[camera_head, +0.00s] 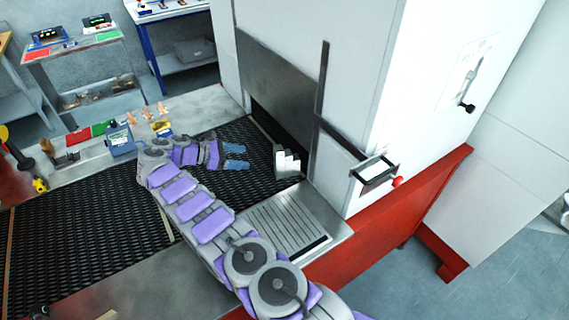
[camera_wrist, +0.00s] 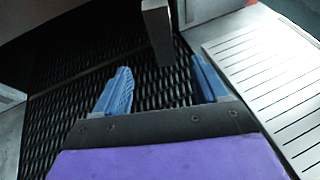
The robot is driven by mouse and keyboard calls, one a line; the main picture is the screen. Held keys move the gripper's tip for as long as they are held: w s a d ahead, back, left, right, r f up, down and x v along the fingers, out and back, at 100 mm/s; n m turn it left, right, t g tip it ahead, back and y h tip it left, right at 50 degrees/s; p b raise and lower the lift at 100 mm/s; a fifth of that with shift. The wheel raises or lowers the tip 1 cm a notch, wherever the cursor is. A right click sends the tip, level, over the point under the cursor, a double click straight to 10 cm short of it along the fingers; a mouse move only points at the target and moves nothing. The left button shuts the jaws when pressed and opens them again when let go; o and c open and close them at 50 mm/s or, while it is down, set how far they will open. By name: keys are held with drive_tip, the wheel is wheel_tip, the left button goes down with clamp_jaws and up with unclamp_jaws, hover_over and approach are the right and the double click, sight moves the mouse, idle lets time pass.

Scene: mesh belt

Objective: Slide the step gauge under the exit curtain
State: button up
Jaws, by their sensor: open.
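The step gauge (camera_head: 288,163), a pale metal piece with a stepped top, stands at the belt's right side, close to the machine's opening. In the wrist view a grey block (camera_wrist: 157,36), apparently the gauge, is ahead of and between the fingertips. The exit curtain (camera_head: 282,95) appears to be the grey sheet above the dark opening; its lower edge is hard to make out. My gripper (camera_head: 238,157) is open and empty, low over the mesh belt (camera_head: 80,235), left of the gauge and apart from it. Its blue fingers (camera_wrist: 160,66) show in the wrist view.
A slotted metal plate (camera_head: 280,222) lies right of the belt. The white machine housing (camera_head: 365,70) rises behind, with a small bracketed tray (camera_head: 375,170) and a red knob (camera_head: 397,181). A blue box (camera_head: 121,140) and small items sit on the far ledge.

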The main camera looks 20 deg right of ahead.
sight(275, 162)
drive_tip(key=p+x, duration=0.2)
drive_tip(key=x, duration=0.9)
drive_tip(key=shift+s+f, duration=0.1)
drive_tip(key=shift+f, duration=0.15)
drive_tip(key=shift+x, duration=3.25)
drive_tip(key=shift+c, duration=0.4)
drive_tip(key=shift+a, duration=0.1)
clamp_jaws()
